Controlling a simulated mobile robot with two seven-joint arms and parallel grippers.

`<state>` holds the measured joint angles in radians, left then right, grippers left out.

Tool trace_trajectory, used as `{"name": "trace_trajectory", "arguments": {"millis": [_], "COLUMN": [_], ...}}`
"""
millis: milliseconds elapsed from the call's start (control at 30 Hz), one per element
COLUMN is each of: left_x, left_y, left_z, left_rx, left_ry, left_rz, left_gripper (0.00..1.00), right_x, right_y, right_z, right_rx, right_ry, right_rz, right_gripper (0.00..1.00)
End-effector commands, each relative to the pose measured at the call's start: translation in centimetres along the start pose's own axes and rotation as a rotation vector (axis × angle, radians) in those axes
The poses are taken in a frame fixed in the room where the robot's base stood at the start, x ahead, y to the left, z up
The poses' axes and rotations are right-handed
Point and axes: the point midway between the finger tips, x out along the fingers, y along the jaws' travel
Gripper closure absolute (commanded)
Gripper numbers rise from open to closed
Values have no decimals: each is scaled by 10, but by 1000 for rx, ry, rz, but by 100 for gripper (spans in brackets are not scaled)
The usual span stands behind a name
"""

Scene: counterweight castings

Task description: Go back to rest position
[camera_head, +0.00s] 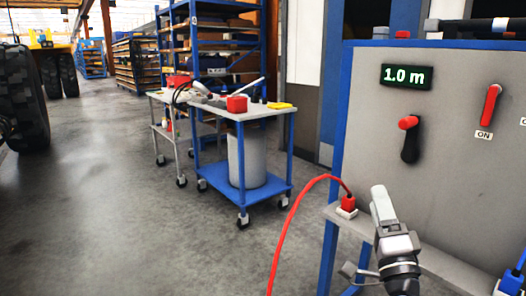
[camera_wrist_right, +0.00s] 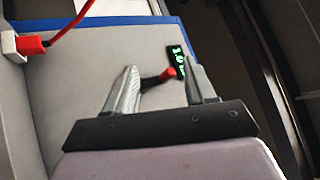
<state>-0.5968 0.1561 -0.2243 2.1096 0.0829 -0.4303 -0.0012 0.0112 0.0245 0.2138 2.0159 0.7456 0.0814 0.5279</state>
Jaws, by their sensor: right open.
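My right gripper (camera_head: 380,203) is in front of the grey control panel (camera_head: 455,140) in the head view, just right of the red plug. In the right wrist view its two fingers (camera_wrist_right: 165,88) are apart with nothing between them. The display (camera_head: 406,77) reads 1.0 m. A red lever (camera_head: 490,105) sits above an ON label. My left gripper is not in either view.
A red cable runs from a red plug (camera_head: 347,203) on the panel's ledge (camera_head: 440,262) to the floor. A blue cart (camera_head: 245,192) with tools and a grey cylinder stands behind, left of the panel. Shelving and a large wheel (camera_head: 22,100) are farther off. The floor (camera_head: 100,210) at left is clear.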

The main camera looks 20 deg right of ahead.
Motion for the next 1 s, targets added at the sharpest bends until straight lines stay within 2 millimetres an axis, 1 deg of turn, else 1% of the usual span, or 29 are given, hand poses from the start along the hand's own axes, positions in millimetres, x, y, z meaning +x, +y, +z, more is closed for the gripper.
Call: {"name": "trace_trajectory", "arguments": {"millis": [33,67,100,167,200,267,300,367,400,500,600,700,733,1000], "left_x": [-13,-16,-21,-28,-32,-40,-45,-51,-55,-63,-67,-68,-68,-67], "left_y": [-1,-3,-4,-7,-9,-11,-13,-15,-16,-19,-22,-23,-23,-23], "left_z": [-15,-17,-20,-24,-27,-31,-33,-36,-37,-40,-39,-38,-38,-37], "left_rx": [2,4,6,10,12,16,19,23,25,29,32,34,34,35], "left_ry": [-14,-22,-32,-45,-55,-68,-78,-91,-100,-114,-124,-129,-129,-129], "left_rz": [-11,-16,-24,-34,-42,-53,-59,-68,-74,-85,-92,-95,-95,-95], "left_gripper": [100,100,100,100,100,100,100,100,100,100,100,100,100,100], "right_x": [-10,-21,-37,-65,-86,-122,-148,-185,-209,-260,-294,-310,-312,-313], "right_y": [2,9,17,29,36,45,50,54,56,56,55,55,56,57], "right_z": [21,33,49,71,84,100,108,116,120,123,123,123,123,123], "right_rx": [-121,-193,-286,-423,-511,-638,-718,-826,-890,-1014,-1089,-1124,-1129,-1131], "right_ry": [-108,-170,-255,-389,-482,-625,-721,-856,-940,-1117,-1231,-1285,-1292,-1293], "right_rz": [70,104,146,200,232,271,290,309,315,316,306,299,298,297], "right_gripper": [45,45,45,45,45,45,45,45,45,45,45,45,45,45]}}
